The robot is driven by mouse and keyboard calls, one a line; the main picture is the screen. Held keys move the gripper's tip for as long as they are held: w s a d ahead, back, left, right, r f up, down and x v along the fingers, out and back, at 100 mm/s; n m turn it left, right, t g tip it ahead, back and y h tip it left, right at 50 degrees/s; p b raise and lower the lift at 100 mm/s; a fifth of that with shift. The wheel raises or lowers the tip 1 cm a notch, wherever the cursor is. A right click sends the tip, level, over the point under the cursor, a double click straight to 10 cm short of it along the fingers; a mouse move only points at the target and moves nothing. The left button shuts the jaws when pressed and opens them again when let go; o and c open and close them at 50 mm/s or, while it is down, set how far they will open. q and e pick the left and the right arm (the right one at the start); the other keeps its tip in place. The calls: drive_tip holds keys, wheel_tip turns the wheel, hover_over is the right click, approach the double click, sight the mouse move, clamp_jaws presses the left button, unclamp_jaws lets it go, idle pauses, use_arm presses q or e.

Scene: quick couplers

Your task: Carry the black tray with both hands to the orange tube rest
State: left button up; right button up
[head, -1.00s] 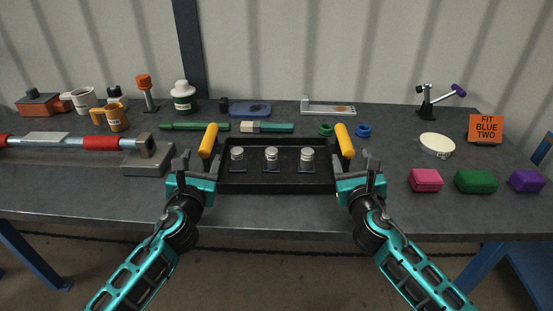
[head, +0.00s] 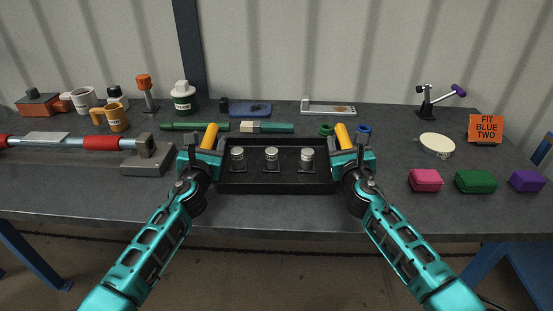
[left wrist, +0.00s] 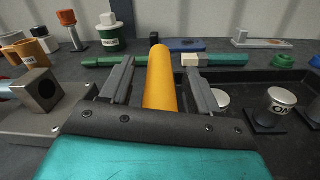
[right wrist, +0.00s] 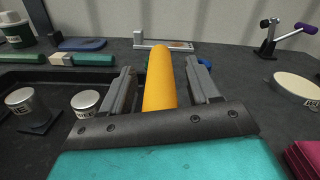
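The black tray (head: 275,186) lies on the bench in front of me, with a yellow-orange handle at each end. Three silver-topped cylinders on dark bases, the middle one here (head: 271,158), stand upright inside it. My left gripper (head: 204,150) is open around the left handle (head: 210,136), which also shows between the fingers in the left wrist view (left wrist: 159,80). My right gripper (head: 347,150) is open around the right handle (head: 342,134), with gaps beside the handle (right wrist: 160,80) in the right wrist view. I cannot tell which thing is the orange tube rest.
A grey block (head: 146,160) with a red-collared tube (head: 101,143) is left of the tray. Green tubes (head: 195,126) lie behind it. Pink (head: 426,180), green (head: 476,181) and purple (head: 527,180) blocks stand right. The bench front is clear.

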use_arm(q)
clamp_jaws()
use_arm(e)
clamp_jaws()
use_arm(q)
drive_tip(key=shift+w+r, duration=0.1)
drive_tip(key=shift+r, duration=0.15)
use_arm(e)
drive_tip(key=shift+w+r, duration=0.1)
drive_tip(key=shift+r, duration=0.2)
